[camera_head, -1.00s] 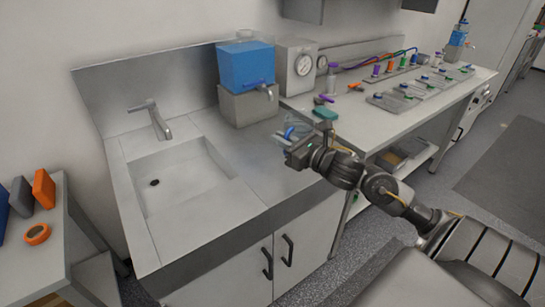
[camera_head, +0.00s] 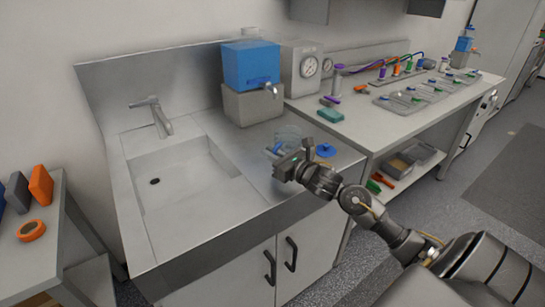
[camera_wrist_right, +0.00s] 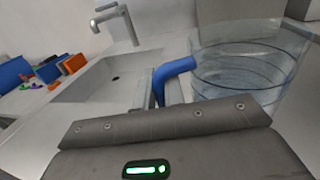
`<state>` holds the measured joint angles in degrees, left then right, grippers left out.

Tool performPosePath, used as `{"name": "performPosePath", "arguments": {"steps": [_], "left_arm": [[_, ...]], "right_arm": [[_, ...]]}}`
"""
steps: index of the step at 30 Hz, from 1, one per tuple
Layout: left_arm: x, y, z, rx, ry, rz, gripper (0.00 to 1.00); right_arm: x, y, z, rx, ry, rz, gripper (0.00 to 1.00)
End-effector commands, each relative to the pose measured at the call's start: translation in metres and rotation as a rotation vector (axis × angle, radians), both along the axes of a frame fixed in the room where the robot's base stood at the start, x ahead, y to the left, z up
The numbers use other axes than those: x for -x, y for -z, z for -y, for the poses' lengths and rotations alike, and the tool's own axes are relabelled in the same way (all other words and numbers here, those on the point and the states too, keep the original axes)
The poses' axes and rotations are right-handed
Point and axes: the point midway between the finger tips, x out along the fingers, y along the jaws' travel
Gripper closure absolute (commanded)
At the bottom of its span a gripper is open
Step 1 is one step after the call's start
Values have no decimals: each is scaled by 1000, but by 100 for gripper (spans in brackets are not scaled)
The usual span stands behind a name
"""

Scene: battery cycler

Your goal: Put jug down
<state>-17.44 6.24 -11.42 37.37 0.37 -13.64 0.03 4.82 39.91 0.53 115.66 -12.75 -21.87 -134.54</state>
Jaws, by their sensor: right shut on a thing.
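The jug (camera_head: 289,134) is clear with a blue handle (camera_wrist_right: 176,70). It is upright over the steel counter to the right of the sink, below the blue tank. My right gripper (camera_head: 281,157) is shut on the handle and hides part of the jug in the head view. In the right wrist view the clear ribbed body (camera_wrist_right: 245,72) stands to the right of the handle. I cannot tell whether its base touches the counter (camera_head: 235,150). My left gripper is not in view.
A blue lid (camera_head: 325,151) lies on the counter just right of the jug. A blue tank with a tap (camera_head: 250,66) stands on a grey block (camera_head: 250,105) behind. The sink (camera_head: 185,175) is to the left. A green block (camera_head: 330,115) lies on the bench at right.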

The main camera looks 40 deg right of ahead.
Motion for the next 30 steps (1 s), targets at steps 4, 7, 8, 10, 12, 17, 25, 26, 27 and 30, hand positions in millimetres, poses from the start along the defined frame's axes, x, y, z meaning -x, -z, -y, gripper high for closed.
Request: {"name": "performPosePath", "arguments": {"steps": [4, 7, 8, 10, 12, 17, 25, 26, 27, 30], "left_arm": [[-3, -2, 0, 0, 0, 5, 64], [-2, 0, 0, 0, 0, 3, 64], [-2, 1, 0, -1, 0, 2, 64], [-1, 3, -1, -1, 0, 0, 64], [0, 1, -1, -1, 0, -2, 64], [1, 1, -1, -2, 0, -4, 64], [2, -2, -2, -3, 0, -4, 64], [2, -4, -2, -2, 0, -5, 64], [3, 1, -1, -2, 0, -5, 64], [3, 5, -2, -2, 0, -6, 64]], "right_arm": [[0, -2, 0, 1, 1, 0, 100], [0, -1, 0, 1, 0, 0, 100], [0, 0, 0, 1, 0, 0, 100], [0, 2, 0, 1, 0, 1, 100], [0, 1, 0, 1, 0, 0, 80], [0, 1, 0, 1, 0, 0, 68], [0, -3, 0, 0, 0, 0, 68], [0, -4, 0, 0, 0, 0, 68], [5, 0, 1, 2, 0, -1, 68], [20, 1, 4, 4, 0, -1, 68]]}}
